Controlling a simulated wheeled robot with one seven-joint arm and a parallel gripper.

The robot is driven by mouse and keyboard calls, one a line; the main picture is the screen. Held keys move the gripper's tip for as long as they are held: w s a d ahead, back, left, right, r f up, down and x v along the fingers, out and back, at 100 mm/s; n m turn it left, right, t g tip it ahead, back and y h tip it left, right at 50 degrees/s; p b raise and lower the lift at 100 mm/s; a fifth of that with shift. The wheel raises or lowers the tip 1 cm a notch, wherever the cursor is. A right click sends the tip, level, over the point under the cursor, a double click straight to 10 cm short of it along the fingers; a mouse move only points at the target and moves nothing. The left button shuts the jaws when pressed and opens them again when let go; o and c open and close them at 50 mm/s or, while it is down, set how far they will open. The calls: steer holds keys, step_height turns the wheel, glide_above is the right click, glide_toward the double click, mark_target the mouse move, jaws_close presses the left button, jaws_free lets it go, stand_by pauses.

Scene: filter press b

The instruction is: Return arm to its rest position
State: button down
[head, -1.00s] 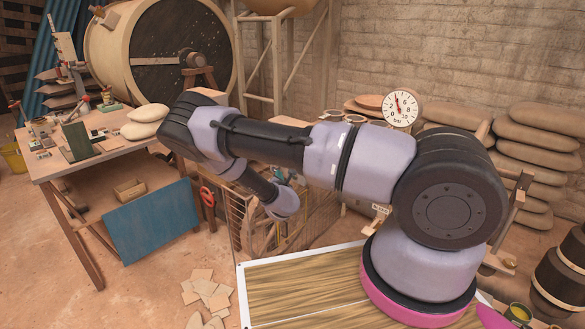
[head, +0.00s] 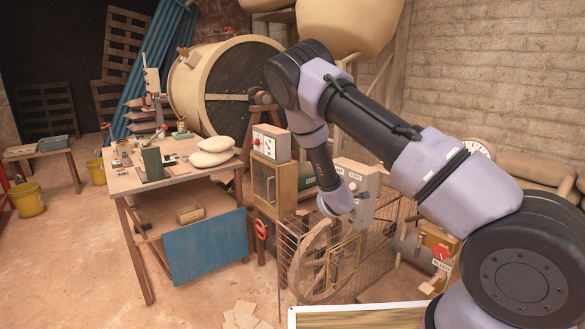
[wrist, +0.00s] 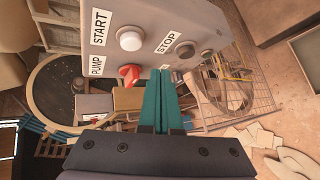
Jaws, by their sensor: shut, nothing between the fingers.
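My arm reaches from the lower right of the head view, with its elbow at upper centre and its forearm hanging down to a grey control box (head: 362,192). My gripper (wrist: 161,76) shows in the wrist view with its two teal fingers closed together and empty. In the head view its fingers are hidden or too small to make out. The control box also fills the upper wrist view (wrist: 185,18), with a white START button (wrist: 130,39), a red PUMP knob (wrist: 131,75) and a STOP label (wrist: 168,41). I cannot tell whether the fingertips touch the box.
A wire mesh fence (head: 385,245) encloses a large wheel (head: 312,262) below the control box. A wooden workbench (head: 130,182) with tools and pale sacks stands at left. A large drum (head: 190,85) is behind it. The floor at left front is open.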

steer(key=s+d+r+m+g+y, duration=0.15)
steer(key=s+r+m, duration=0.3)
steer(key=r, duration=0.45)
steer(key=s+a+r+m+g+y, duration=0.15)
steer(key=s+r+m, duration=0.3)
steer(key=r, duration=0.45)
steer(key=s+d+r+m+g+y, duration=0.1)
steer(key=s+d+r+m+y, duration=0.15)
steer(key=r+m, duration=0.45)
steer(key=s+r+m, duration=0.1)
steer(key=s+r, duration=0.4)
steer(key=s, duration=0.4)
steer(key=s+d+r+m, duration=0.1)
steer(key=s+r+m, duration=0.1)
steer(key=s+r, duration=0.3)
steer(key=s+r+m+g, duration=0.1)
steer(key=s+r, duration=0.3)
steer(key=s, duration=0.9)
steer(key=shift+s+d+r+m+y, duration=0.15)
steer(key=shift+d+r+m+y, duration=0.15)
steer(key=shift+r+y, duration=0.15)
